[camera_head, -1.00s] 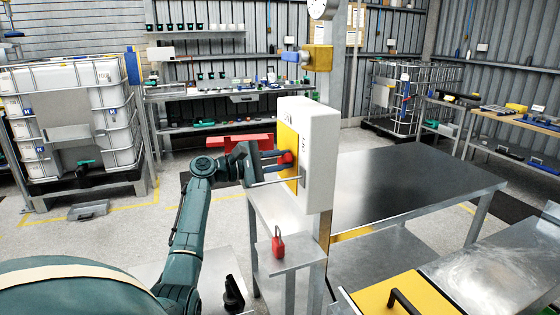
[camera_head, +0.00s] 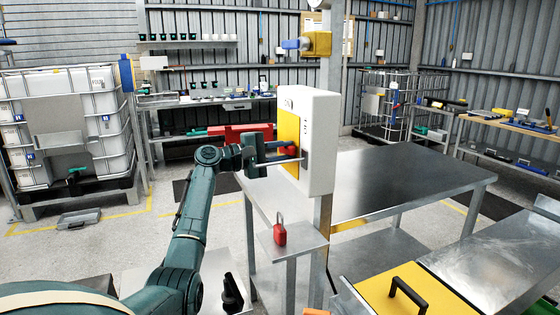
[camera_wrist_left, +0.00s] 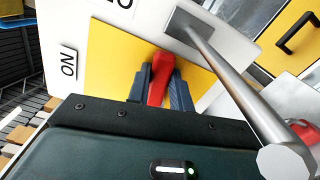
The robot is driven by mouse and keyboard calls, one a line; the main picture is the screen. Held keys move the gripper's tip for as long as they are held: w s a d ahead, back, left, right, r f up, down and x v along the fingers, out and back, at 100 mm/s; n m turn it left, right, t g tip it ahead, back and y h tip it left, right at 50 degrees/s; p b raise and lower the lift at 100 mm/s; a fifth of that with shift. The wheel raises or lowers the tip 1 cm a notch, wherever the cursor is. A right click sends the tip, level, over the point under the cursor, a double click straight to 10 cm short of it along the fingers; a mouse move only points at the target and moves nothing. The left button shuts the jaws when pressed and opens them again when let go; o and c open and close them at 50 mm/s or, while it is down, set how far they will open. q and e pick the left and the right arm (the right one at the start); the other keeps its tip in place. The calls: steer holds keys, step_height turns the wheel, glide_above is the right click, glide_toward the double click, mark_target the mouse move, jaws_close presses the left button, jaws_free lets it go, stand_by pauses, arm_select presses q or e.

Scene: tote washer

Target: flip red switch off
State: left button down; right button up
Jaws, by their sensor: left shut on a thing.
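The red switch (camera_head: 289,150) is on the yellow front of a white box (camera_head: 320,145) mounted on a metal post. My left gripper (camera_head: 284,151) reaches it from the left and is shut on it. In the left wrist view, the red switch handle (camera_wrist_left: 160,77) stands between the two grey fingers (camera_wrist_left: 160,92). Its lower end is hidden behind the gripper body. An "ON" label (camera_wrist_left: 68,63) shows to the left, and another label is cut off at the top edge. My right gripper is not in view.
A metal rod (camera_wrist_left: 228,72) sticks out from the box close beside the gripper. A red padlock (camera_head: 280,235) stands on a small shelf below the box. A steel table (camera_head: 400,180) stands behind, and a yellow panel with a black handle (camera_head: 405,290) is at lower right.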

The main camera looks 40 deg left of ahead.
arm_select(q)
steer(key=shift+f+m+b, duration=0.55)
steer(key=shift+m+b, duration=0.6)
steer(key=shift+m, duration=0.05)
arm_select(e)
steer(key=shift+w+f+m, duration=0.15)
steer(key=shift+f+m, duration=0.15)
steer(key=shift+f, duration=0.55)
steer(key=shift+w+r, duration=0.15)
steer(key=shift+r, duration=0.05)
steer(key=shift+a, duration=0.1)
arm_select(q)
steer(key=c, duration=1.2)
jaws_free()
steer(key=shift+c, duration=0.2)
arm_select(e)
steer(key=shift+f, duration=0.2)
arm_select(q)
steer(key=shift+s, duration=0.1)
steer(key=b+v, duration=0.2)
steer(key=v, duration=1.1)
steer(key=shift+b, duration=0.3)
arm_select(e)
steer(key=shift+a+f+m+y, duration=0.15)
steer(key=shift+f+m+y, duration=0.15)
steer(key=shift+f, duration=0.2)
